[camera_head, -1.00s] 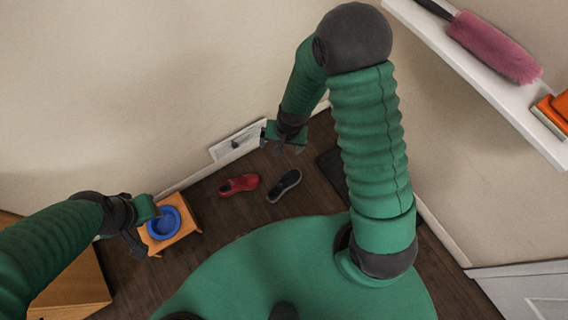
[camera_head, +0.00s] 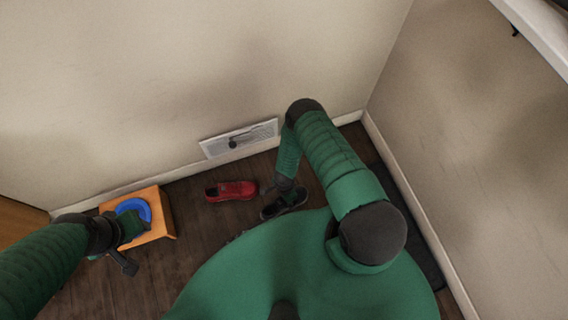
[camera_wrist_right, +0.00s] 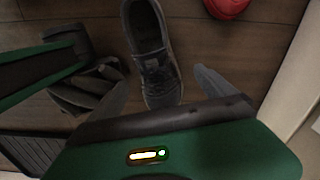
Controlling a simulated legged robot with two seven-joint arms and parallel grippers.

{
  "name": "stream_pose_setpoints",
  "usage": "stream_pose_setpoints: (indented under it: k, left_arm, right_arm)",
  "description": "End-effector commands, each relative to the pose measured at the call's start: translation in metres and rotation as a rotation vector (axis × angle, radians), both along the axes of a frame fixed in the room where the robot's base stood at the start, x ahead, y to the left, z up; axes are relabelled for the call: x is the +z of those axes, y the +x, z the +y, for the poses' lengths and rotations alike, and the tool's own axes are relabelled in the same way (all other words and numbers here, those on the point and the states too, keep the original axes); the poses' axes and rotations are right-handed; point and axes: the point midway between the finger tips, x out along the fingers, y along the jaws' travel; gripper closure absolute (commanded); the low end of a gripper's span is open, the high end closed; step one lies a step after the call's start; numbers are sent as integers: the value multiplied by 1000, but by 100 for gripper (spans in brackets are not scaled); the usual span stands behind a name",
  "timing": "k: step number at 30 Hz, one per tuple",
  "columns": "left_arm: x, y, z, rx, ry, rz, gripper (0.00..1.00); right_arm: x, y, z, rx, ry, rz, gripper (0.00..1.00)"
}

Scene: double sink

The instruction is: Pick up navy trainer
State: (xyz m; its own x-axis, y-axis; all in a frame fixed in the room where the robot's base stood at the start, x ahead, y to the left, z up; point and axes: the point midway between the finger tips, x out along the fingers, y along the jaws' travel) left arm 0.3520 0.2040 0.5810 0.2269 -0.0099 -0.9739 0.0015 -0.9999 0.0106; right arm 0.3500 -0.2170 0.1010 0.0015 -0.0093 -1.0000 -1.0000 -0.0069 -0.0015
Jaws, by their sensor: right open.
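The navy trainer (camera_head: 284,203) is a dark shoe on the wooden floor, partly hidden by my right gripper in the head view. In the right wrist view the trainer (camera_wrist_right: 152,58) lies with its toe end toward the gripper. My right gripper (camera_wrist_right: 165,92) is open, with one finger on each side of the trainer's front part; I cannot tell whether they touch it. In the head view my right gripper (camera_head: 284,188) is just over the shoe. My left gripper (camera_head: 122,250) is by the small orange stand at the left; its jaws are unclear.
A red shoe (camera_head: 231,190) lies just left of the trainer and shows in the right wrist view (camera_wrist_right: 226,6). An orange stand (camera_head: 163,222) holds a blue bowl (camera_head: 133,208). A wall vent (camera_head: 240,138) is behind. A dark mat (camera_head: 424,254) lies along the right wall.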

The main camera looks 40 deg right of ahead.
Motion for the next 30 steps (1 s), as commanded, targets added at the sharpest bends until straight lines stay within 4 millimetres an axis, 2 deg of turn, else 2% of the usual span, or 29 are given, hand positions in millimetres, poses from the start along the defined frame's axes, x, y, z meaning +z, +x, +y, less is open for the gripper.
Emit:
stream_pose_setpoints:
  k: [1,5,9,12,19,20,30]
  left_arm:
    - [-5,0,-1,-1,0,0,64]
    - [-13,0,-1,-2,-1,-1,64]
    - [-36,0,-1,-2,-1,-1,64]
    - [-45,0,-1,-1,0,0,64]
    - [-42,0,-1,-1,0,-1,64]
    - [-42,0,-1,-1,0,-1,64]
    - [-41,0,-1,-2,0,-1,64]
  right_arm:
    - [-9,-2,0,0,2,3,3]
    - [-20,-4,1,0,0,6,3]
    - [-48,-6,5,2,-1,8,3]
    - [-62,-7,5,3,-2,10,3]
    - [-62,-9,5,3,1,13,3]
    - [-62,-9,5,3,2,13,24]
    - [-61,-8,4,2,0,11,68]
